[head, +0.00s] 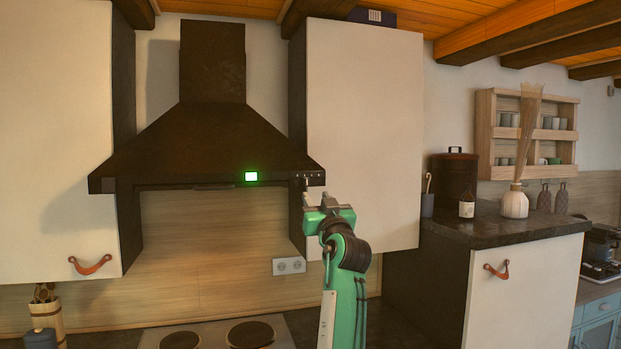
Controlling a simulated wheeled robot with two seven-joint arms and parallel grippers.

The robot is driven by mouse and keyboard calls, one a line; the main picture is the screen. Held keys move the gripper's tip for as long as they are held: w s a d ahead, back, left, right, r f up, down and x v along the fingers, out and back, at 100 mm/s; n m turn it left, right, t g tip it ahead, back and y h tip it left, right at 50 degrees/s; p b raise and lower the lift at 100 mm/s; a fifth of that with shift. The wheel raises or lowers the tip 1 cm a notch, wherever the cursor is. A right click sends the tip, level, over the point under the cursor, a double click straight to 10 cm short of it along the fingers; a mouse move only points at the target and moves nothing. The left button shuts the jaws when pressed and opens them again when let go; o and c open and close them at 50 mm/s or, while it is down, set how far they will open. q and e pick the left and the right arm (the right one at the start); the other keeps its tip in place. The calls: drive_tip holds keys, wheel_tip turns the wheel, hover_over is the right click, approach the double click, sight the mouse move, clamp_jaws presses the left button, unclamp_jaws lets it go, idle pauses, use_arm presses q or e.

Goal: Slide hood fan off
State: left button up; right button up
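The dark hood (200,150) hangs on the wall between two white cabinets. A green light (251,176) glows on its front edge. Small controls (307,179) sit at the right end of that edge, with a short piece hanging down there.
A stove top (200,337) with dark round plates lies below the hood. A dark counter (510,228) at right holds a vase (514,203) and a canister (454,180). An outlet (289,266) is on the wall.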

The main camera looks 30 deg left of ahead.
sight(307, 181)
use_arm(q)
drive_tip(key=p+x, duration=0.2)
drive_tip(key=x, duration=0.5)
drive_tip(key=shift+s+d+r+p, duration=0.1)
drive_tip(key=shift+r+p, duration=0.05)
drive_tip(key=shift+p, duration=0.25)
drive_tip(key=shift+x, duration=0.8)
clamp_jaws()
drive_tip(key=shift+f, duration=0.2)
